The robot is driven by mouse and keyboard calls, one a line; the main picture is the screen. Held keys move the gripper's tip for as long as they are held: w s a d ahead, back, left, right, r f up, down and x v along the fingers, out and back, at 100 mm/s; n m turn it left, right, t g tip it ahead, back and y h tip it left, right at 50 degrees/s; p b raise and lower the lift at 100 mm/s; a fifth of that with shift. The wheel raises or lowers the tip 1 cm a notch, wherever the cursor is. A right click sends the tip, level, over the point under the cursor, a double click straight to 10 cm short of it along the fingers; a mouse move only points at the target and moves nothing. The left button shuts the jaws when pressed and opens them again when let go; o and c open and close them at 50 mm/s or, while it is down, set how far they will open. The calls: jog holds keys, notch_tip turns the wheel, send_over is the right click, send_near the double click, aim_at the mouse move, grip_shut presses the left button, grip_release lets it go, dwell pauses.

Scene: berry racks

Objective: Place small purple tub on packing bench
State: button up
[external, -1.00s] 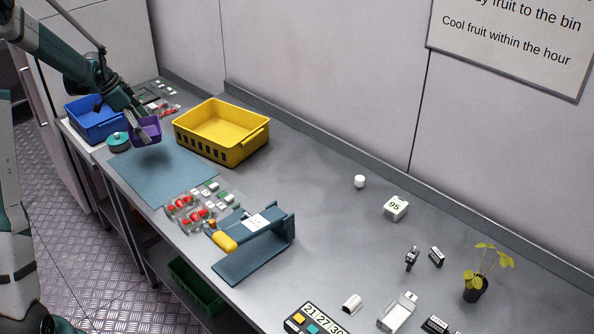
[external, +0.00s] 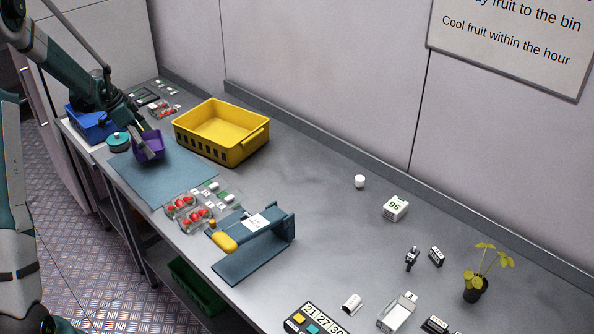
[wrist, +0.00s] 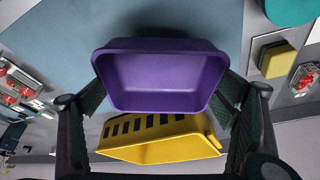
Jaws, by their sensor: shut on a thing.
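The small purple tub (external: 150,149) is at the back left of the packing bench (external: 300,190), low over or on the blue-grey mat (external: 160,176); I cannot tell whether it touches. My gripper (external: 146,134) is shut on the tub. In the wrist view the tub (wrist: 163,78) is empty, its opening facing the camera, with my gripper's fingers (wrist: 165,98) pressed to its left and right sides.
A yellow crate (external: 262,140) stands right of the tub. A blue crate (external: 88,128) and a teal round container (external: 118,142) are to its left. Clear-packed red berries (external: 183,208) and a blue-grey device (external: 255,262) are nearer. The bench's middle right is largely clear.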

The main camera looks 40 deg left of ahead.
jog(key=shift+f, duration=0.1)
jog(key=shift+f, duration=1.75)
jog(key=shift+f, duration=0.15)
jog(key=o, duration=0.8)
jog(key=v, duration=1.2)
